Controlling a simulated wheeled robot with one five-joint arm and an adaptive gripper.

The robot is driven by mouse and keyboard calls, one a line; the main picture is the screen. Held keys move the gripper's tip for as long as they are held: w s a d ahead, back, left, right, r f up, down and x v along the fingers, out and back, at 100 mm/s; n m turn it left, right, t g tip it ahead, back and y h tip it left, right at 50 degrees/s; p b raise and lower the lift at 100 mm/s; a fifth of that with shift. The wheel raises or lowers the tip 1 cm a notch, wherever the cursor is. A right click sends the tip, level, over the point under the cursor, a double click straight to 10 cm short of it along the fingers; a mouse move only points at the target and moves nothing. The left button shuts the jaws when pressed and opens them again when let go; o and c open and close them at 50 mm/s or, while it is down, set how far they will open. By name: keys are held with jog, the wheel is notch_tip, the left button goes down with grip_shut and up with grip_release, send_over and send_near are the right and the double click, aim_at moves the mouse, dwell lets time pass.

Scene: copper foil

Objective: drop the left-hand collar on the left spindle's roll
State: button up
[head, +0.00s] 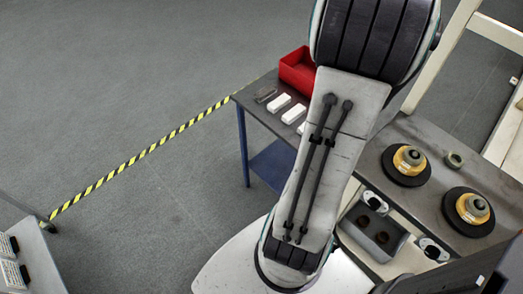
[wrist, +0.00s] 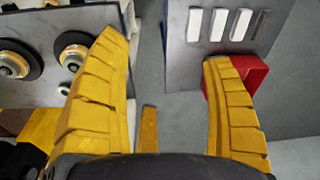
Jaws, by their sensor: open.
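The left spindle's roll (head: 407,163) is a copper-gold ring on a black disc, with a grey piece at its middle. The right spindle's roll (head: 468,210) looks alike and stands nearer the right edge. A small grey-green ring (head: 453,160) lies loose on the bench beside them. Two dark brown round pieces sit in a grey tray (head: 401,247) at the bench's front; I cannot tell which of these is the left-hand collar. In the wrist view, my gripper (wrist: 162,52) is open and empty, its yellow fingers wide apart over the floor gap. The head view does not show it.
The grey bench (head: 440,140) is partly hidden behind my arm. A second table holds a red bin (head: 297,70), white blocks (head: 293,113) and a dark piece (head: 266,95). Cream frame posts (head: 440,55) stand behind the bench. Open floor with striped tape lies left.

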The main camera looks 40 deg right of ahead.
jog(key=w+a+r+n+t, duration=0.1)
jog(key=w+a+n, duration=0.25)
jog(key=a, duration=0.55)
jog(key=w+a+n+t, duration=0.15)
jog(key=a+n, duration=0.25)
jog(key=a, duration=0.6)
jog(key=s+a+f+n, duration=0.1)
jog(key=s+a+n, duration=0.1)
jog(key=a, duration=0.4)
jog(key=s+a+f+n+y, duration=0.1)
jog(key=s+a+n, duration=0.2)
jog(key=a, duration=0.4)
jog(key=shift+f+n+t, duration=0.4)
jog(key=shift+n+t, duration=0.05)
jog(key=shift+n, duration=0.4)
